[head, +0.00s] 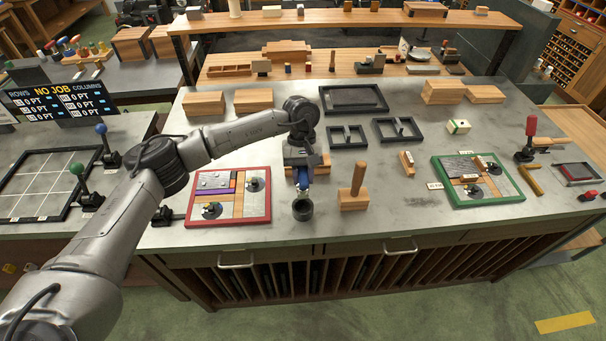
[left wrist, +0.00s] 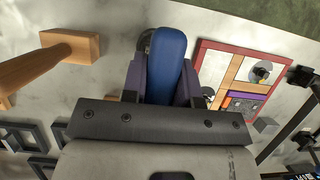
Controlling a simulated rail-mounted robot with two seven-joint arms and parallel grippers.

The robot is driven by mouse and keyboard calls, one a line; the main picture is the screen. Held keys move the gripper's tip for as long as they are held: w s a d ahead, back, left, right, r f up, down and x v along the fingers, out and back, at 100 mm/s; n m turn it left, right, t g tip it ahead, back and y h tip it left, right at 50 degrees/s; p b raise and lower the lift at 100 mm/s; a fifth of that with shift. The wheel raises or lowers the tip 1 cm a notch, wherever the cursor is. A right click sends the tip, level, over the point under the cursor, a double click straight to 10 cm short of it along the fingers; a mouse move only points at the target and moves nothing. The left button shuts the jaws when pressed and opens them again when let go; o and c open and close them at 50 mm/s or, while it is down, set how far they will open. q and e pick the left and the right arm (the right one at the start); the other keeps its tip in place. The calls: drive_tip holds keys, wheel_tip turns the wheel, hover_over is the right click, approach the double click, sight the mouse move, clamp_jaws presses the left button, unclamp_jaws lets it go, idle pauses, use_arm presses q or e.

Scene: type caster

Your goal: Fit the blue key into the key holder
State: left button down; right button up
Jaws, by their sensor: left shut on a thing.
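My left gripper (head: 301,177) is shut on the blue key (left wrist: 171,62), above the near middle of the grey bench. The key is a rounded blue piece between the two fingers in the left wrist view; a little blue also shows in the head view. Just below it in the head view is a dark round cup-like piece (head: 302,210), partly hidden behind the key in the left wrist view. I cannot tell whether this is the key holder, or whether key and cup touch. My right gripper is not in view.
A red-framed tray (head: 267,219) lies left of the gripper. A wooden block with an upright handle (head: 355,190) stands close on the right. A green-framed tray (head: 478,201) lies farther right. Black frames (head: 346,136) lie behind. The bench between the handled block and green tray is mostly clear.

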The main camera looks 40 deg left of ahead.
sight(303, 196)
use_arm(q)
drive_tip(key=shift+f+b, duration=1.35)
drive_tip(key=shift+f, duration=0.85)
drive_tip(key=shift+b, duration=0.4)
drive_tip(key=shift+b, duration=0.45)
drive_tip(key=shift+f+b, duration=0.35)
drive_tip(key=shift+f, duration=0.05)
idle(0.4)
drive_tip(key=shift+f+b, duration=0.8)
drive_tip(key=shift+f, duration=0.2)
drive_tip(key=shift+f+b, duration=0.7)
drive_tip(key=shift+f, duration=0.2)
